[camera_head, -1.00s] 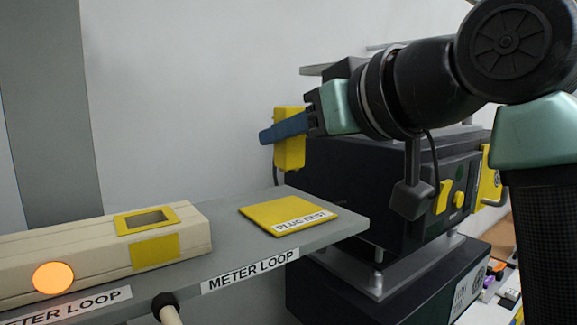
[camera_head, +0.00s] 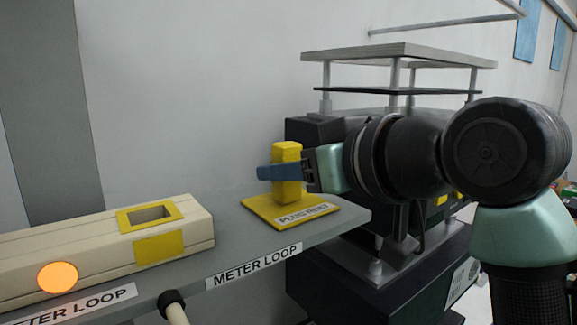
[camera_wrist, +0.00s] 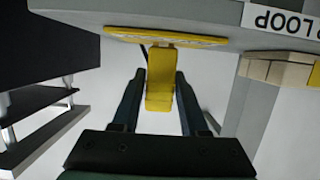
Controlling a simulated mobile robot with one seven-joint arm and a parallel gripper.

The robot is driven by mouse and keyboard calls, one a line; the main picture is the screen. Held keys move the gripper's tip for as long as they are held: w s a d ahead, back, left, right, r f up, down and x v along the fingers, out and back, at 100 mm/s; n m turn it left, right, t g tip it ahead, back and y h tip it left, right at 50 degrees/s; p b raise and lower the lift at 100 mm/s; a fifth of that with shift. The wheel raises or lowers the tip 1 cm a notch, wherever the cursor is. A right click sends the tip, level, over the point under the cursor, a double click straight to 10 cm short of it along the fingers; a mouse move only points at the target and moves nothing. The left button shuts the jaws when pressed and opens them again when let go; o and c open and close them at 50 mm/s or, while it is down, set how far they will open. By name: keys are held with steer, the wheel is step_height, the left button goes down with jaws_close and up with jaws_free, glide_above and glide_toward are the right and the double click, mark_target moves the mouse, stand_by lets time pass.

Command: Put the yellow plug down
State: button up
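The yellow plug (camera_head: 287,163) is an upright block, with its lower end at the yellow plug rest pad (camera_head: 258,210) on the grey shelf. I cannot tell whether it bears on the pad or hangs just above it. My gripper (camera_head: 280,172) reaches in from the right, its blue fingers on both sides of the plug. In the wrist view, the plug (camera_wrist: 160,85) sits between the fingertips (camera_wrist: 160,78), which look shut on it. The pad (camera_wrist: 165,37) shows nearly edge-on there, close to the plug's end.
A cream box (camera_head: 60,250) with a yellow-framed opening (camera_head: 150,214) and a glowing orange lamp (camera_head: 57,277) stands left on the shelf (camera_head: 225,240). Dark equipment with a raised rack (camera_head: 400,53) stands behind my arm.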

steer(key=o, duration=0.3)
steer(key=shift+r, duration=0.1)
steer(key=b+v, duration=0.6)
steer(key=v, duration=0.6)
steer(key=w+a+t, duration=0.1)
steer(key=w+t, duration=0.1)
steer(key=w+a+m+t, duration=0.1)
steer(key=w+a+t, duration=0.1)
steer(key=shift+w+a+r+m, duration=0.25)
steer(key=shift+w+m, duration=0.05)
steer(key=shift+w, duration=0.05)
steer(key=t, duration=0.1)
steer(key=a+m+t+h, duration=0.1)
steer(key=t, duration=0.1)
steer(key=a+t, duration=0.1)
steer(key=shift+w+r+m+t+h, duration=0.15)
steer(key=shift+r+m+t+h, duration=0.15)
steer(key=shift+m, duration=0.1)
steer(key=s+a+r+m+t+h, duration=0.1)
steer(key=s+m+t+h, duration=0.2)
steer(key=s+t+h, duration=0.4)
steer(key=s, duration=0.3)
steer(key=shift+s+r+m, duration=0.2)
steer(key=shift+s+m, duration=0.05)
steer(key=shift+m, duration=0.15)
